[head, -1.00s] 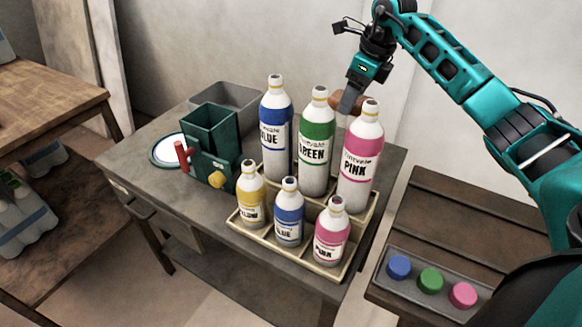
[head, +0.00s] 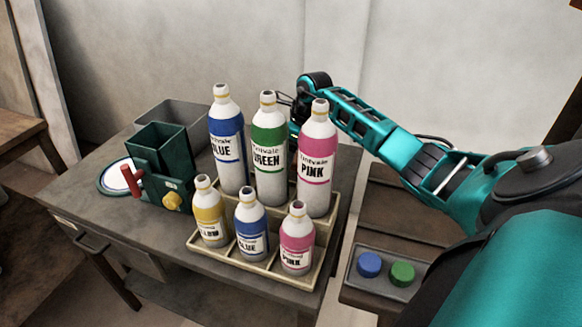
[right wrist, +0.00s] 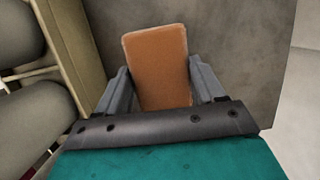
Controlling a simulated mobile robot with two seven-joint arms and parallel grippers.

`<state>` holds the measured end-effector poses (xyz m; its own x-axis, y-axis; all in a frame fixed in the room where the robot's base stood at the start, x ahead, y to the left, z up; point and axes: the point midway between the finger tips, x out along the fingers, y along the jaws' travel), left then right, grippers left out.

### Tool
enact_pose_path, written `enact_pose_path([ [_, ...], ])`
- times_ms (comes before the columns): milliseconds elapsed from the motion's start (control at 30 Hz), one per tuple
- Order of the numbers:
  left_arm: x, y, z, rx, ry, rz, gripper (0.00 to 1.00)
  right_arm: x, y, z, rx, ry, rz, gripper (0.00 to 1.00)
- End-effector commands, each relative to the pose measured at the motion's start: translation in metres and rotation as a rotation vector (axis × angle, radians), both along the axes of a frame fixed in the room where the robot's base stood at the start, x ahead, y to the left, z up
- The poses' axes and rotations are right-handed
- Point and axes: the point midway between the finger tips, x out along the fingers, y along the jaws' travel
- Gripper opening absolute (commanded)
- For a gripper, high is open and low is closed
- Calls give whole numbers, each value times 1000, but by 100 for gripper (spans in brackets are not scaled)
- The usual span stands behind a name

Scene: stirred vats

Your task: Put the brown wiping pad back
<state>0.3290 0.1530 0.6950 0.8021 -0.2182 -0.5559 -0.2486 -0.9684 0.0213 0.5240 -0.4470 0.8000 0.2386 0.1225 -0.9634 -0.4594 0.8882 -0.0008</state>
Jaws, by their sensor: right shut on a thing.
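The brown wiping pad (right wrist: 157,65) shows in the right wrist view as an orange-brown block. My right gripper (right wrist: 160,88) is shut on it, one finger on each side. Beneath it is a grey-brown surface; I cannot tell whether the pad touches it. In the head view my right arm reaches behind the tall bottles, which hide the gripper and the pad. My left gripper is in neither view.
A bottle rack (head: 255,262) holds tall blue (head: 227,140), green (head: 269,150) and pink (head: 317,160) bottles, with smaller bottles in front. A green vat (head: 160,165) and a grey bin (head: 195,117) stand left. A cap tray (head: 352,283) is at right.

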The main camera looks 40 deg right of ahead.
Motion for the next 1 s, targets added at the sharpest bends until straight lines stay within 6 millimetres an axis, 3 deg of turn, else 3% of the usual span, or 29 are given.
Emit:
enact_pose_path([
  [300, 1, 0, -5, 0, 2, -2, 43, 0, 1, -41, 4, 2, -1, 40],
  [700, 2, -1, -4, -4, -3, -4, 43, 0, 0, -47, 0, 1, 1, 40],
  [733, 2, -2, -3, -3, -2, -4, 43, 0, 1, -46, 1, 0, 1, 70],
  [1000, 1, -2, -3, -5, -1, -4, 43, 0, 1, -45, 1, 0, 0, 94],
])
